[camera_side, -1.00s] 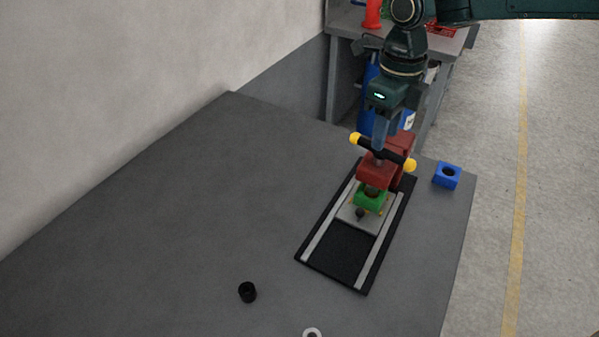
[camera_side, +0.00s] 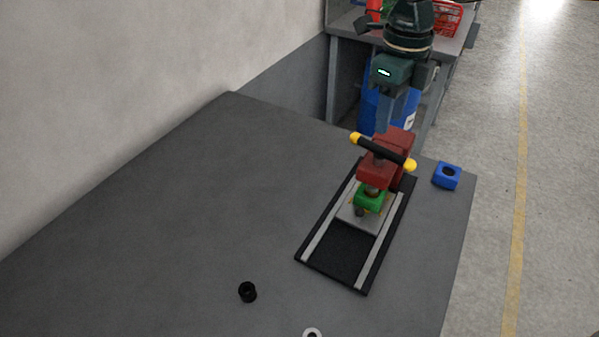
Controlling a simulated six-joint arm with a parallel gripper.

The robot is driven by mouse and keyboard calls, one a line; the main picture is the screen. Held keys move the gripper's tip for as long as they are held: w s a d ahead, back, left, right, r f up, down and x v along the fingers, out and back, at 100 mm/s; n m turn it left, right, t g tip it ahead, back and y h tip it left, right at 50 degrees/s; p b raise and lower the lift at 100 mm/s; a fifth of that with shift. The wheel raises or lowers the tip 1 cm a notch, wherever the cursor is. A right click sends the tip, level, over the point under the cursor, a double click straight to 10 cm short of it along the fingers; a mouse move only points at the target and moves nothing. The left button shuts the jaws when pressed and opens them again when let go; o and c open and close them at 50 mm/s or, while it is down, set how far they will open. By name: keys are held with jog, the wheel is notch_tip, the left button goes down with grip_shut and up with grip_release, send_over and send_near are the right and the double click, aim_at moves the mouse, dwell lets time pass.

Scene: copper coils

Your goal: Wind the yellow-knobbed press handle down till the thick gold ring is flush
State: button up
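The press (camera_side: 376,171) is red and stands on a black base with pale rails. Its handle (camera_side: 382,151) is a black bar with a yellow knob (camera_side: 355,138) at the left end and another yellow knob (camera_side: 410,165) at the right end. Under the press head, a green block (camera_side: 369,199) sits on a grey plate. I cannot make out the thick gold ring, nor how deep it sits. My gripper (camera_side: 382,128) points down just above the handle in the picture, seemingly clear of it. Its fingers overlap from this side, so their opening is hidden.
A blue block (camera_side: 447,175) with a hole lies right of the press, near the table edge. A small black cylinder (camera_side: 247,292) and a pale ring (camera_side: 312,332) lie at the front. The left of the grey table (camera_side: 180,210) is clear. A bench (camera_side: 345,40) stands behind.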

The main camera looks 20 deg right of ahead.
jog(key=n, duration=0.5)
jog(key=shift+f, duration=0.2)
jog(key=n, duration=0.4)
jog(key=shift+f, duration=0.1)
jog(key=n, duration=0.4)
jog(key=shift+f, duration=0.1)
jog(key=n, duration=0.5)
jog(key=shift+f, duration=0.15)
jog(key=n, duration=0.4)
jog(key=shift+f, duration=0.1)
jog(key=n, duration=0.5)
jog(key=shift+f+n, duration=0.15)
jog(key=shift+n, duration=0.25)
jog(key=n, duration=0.4)
jog(key=shift+f, duration=0.15)
jog(key=n, duration=0.4)
jog(key=shift+f, duration=0.1)
